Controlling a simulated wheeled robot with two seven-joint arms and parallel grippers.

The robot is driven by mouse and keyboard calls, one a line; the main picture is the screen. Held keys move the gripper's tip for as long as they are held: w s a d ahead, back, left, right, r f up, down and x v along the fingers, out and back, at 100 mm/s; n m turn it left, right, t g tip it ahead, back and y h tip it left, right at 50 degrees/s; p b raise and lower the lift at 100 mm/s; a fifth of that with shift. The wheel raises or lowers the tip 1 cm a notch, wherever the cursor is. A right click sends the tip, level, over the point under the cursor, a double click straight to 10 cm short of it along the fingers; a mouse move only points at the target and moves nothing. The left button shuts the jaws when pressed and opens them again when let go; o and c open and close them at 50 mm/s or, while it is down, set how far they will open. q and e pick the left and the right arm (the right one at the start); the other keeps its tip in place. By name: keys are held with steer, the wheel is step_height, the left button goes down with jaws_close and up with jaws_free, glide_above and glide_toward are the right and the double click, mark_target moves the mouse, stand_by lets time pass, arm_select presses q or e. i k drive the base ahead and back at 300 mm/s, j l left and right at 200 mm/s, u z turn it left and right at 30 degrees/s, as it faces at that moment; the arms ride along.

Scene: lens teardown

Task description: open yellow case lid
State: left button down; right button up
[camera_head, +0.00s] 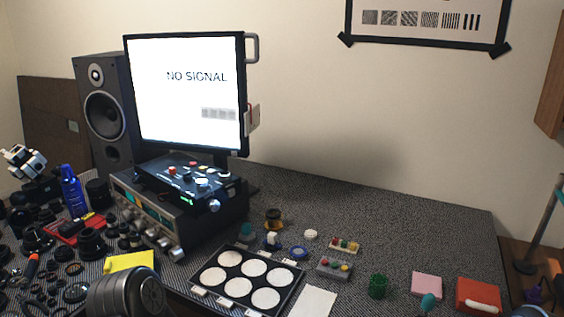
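A flat yellow piece (128,261), possibly the yellow case, lies at the front left of the table. Its near side is hidden behind a dark grey ribbed cylinder (125,293) at the bottom edge, which may be part of my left arm. I cannot make out a lid, a hinge or whether it is open or shut. Neither gripper's fingers show in the head view.
Many dark lens parts (92,243) crowd the left, with a blue bottle (70,190). An instrument stack (180,205) and a monitor (185,95) stand behind. A black tray (207,271) with white discs lies right of the yellow piece. The back right table is clear.

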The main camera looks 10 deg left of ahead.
mark_target(113, 264)
steer(key=u, duration=1.35)
